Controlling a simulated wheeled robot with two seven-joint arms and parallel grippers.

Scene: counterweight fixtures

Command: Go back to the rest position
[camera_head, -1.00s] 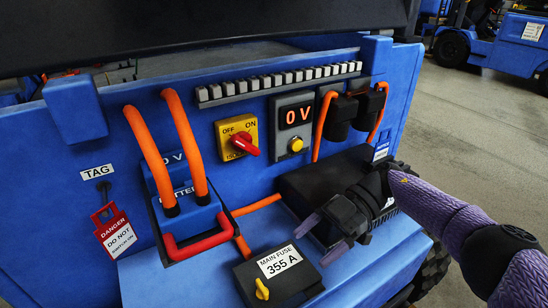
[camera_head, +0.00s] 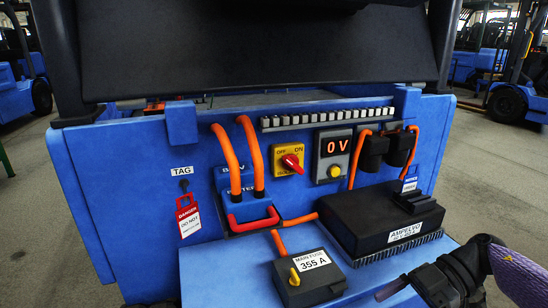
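My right gripper (camera_head: 388,295) is low at the right, in front of the truck's blue ledge, at the picture's bottom edge. One finger shows clearly, and the frame cuts off part of the other. Nothing shows in its grasp. The main fuse block (camera_head: 308,283), marked 355 A, sits on the ledge to the left of my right gripper. The black controller box (camera_head: 385,222) stands behind the gripper, apart from it.
The blue truck panel bears a danger tag (camera_head: 188,216), a red battery connector handle (camera_head: 252,224), a red-knobbed isolator (camera_head: 289,160) and a display (camera_head: 331,155) reading 0 V. Orange cables loop from the panel. Open floor (camera_head: 480,180) lies to the right.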

